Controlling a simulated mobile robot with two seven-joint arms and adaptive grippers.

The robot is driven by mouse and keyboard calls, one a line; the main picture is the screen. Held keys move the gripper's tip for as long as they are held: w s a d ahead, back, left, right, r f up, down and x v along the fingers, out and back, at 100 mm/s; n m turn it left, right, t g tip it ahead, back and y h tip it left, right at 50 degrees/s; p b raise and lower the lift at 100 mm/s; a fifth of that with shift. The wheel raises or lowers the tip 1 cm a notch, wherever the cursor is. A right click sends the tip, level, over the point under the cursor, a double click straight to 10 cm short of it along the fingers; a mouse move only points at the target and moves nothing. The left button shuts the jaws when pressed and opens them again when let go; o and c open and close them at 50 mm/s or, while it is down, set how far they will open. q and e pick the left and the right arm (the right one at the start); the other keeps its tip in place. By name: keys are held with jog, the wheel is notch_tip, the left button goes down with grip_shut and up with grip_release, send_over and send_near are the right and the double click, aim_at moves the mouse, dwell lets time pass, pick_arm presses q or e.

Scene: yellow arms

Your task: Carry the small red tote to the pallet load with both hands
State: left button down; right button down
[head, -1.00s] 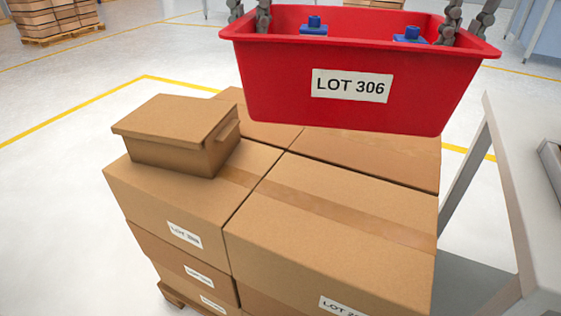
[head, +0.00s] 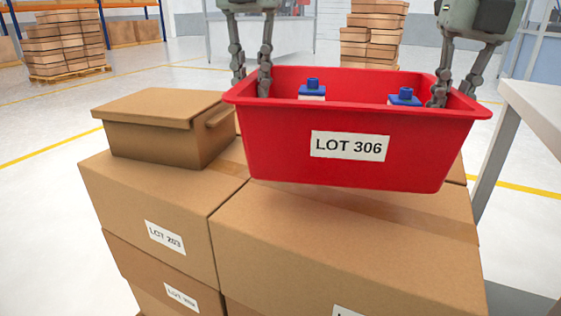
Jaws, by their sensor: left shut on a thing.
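The small red tote (head: 278,150), labelled LOT 306, is held level over the pallet load of brown boxes (head: 330,235). Two blue-capped items (head: 312,88) (head: 404,97) show inside it. My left gripper (head: 251,85) is shut on the tote's left rim, with one finger inside and one outside. My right gripper (head: 453,92) grips the right rim in the same way. The tote's underside is hidden, and I cannot tell whether it touches the box tops; a soft shadow lies below it.
A lidded brown carton (head: 165,130) stands on the load's left part, close to the tote's left side. A pale table (head: 540,110) is at the right. More stacked boxes (head: 65,45) (head: 375,30) stand far behind. The floor at the left is clear.

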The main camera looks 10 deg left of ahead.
aim_at(458, 92)
pick_arm(q)
jog(key=shift+s+d+r, duration=0.1)
jog(key=shift+d, duration=0.25)
pick_arm(e)
jog(key=shift+s+a, duration=0.1)
jog(key=shift+a, duration=0.25)
